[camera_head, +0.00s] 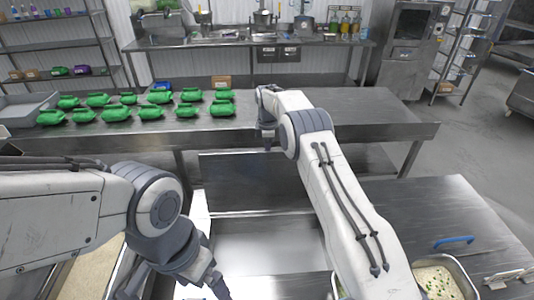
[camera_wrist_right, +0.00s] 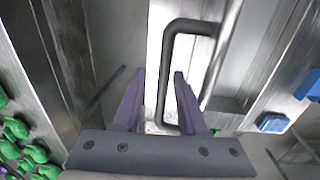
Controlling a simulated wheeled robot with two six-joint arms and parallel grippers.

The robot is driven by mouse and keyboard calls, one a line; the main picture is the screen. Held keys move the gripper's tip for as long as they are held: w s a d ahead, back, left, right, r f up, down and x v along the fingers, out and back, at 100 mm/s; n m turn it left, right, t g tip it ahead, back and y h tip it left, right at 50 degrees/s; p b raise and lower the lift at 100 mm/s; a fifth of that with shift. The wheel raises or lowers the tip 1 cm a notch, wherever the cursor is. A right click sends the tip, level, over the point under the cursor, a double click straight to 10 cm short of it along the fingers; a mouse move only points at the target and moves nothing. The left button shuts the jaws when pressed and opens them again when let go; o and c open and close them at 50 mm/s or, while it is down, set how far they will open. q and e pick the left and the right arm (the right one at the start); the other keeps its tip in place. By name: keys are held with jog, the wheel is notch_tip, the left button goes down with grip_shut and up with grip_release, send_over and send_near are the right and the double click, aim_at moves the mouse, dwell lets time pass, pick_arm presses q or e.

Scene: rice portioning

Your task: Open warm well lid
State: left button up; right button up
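My right gripper (camera_head: 267,138) is at the upper edge of a dark metal panel in the head view, which looks like the well lid (camera_head: 250,180). In the right wrist view, its two purple-grey fingers (camera_wrist_right: 158,108) are apart, one on each side of a grey bent-bar handle (camera_wrist_right: 172,70). The lower end of the handle lies between the fingers, with a gap on the left; contact on the right is unclear. My left gripper (camera_head: 212,282) is low in the head view, over the metal counter, and its fingertips are partly cut off.
Many green containers (camera_head: 150,112) stand on the steel table (camera_head: 335,110) at the back. A bright metal well or surface (camera_head: 265,245) lies in front of the panel. On the right counter (camera_head: 440,205) are a blue handle (camera_head: 453,240) and a pan of rice (camera_head: 437,282).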

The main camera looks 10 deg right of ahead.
jog(key=shift+s, duration=0.1)
jog(key=shift+r, duration=0.1)
jog(key=r+b, duration=0.1)
jog(key=r, duration=0.3)
jog(key=r+b, duration=0.1)
jog(key=r, duration=0.3)
jog(key=shift+s+r, duration=0.2)
jog(key=shift+r, duration=0.9)
jog(key=shift+s+a, duration=0.1)
